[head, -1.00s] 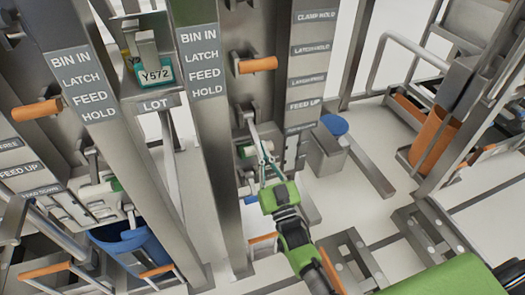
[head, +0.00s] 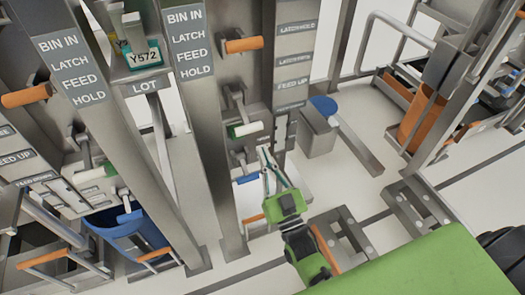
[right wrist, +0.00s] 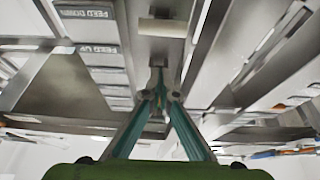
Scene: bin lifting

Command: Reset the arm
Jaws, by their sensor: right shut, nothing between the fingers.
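My right gripper (head: 265,158) is shut and empty, with its green wrist reaching in from the lower right. Its fingertips are close to the right-hand machine post, a little below and right of a white-and-green handle (head: 246,129). In the right wrist view the two teal-edged fingers (right wrist: 159,75) meet at their tips with nothing between them. A pale cylindrical handle (right wrist: 161,28) shows beyond the tips. I cannot tell whether the fingers touch anything. My left gripper is not in view.
Steel posts carry label panels (head: 190,40) and orange handles (head: 243,45). A blue bin (head: 130,228) sits low at the left. An orange bin (head: 420,118) stands in a rack at the right. A low steel frame (head: 345,235) is near my arm. Pale floor lies open between them.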

